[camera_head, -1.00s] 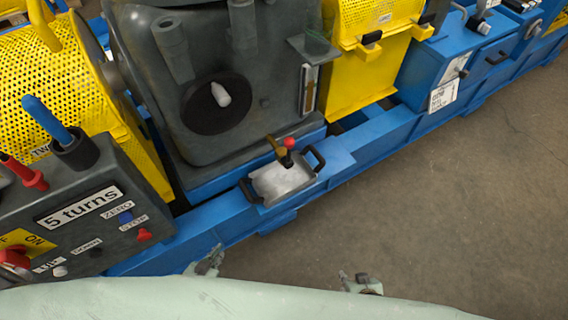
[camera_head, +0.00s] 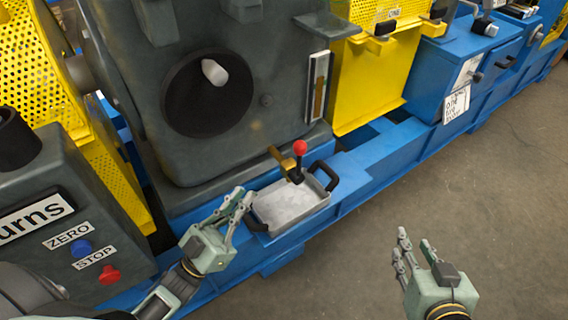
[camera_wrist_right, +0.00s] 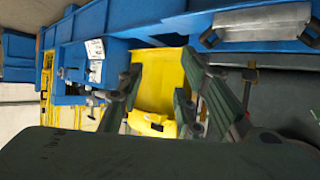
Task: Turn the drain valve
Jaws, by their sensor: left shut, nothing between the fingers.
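The drain valve is a brass spout with a dark lever and a red ball knob (camera_head: 300,148) at the foot of the grey gearbox housing (camera_head: 270,80). It stands over the back edge of a metal drip tray (camera_head: 290,207). My left gripper (camera_head: 243,204) is shut and empty, at the tray's left side, with the tray between it and the lever. My right gripper (camera_head: 416,245) is open and empty over the floor, well right of the tray. The right wrist view shows its spread fingers (camera_wrist_right: 165,85), with the tray (camera_wrist_right: 262,25) at the upper right.
The blue base frame (camera_head: 375,170) runs under the machine. A control box with ZERO and STOP buttons (camera_head: 110,275) stands at left. A yellow guard (camera_head: 375,80) is right of the housing. The tray has dark handles (camera_head: 325,175). The floor (camera_head: 480,200) at right is clear.

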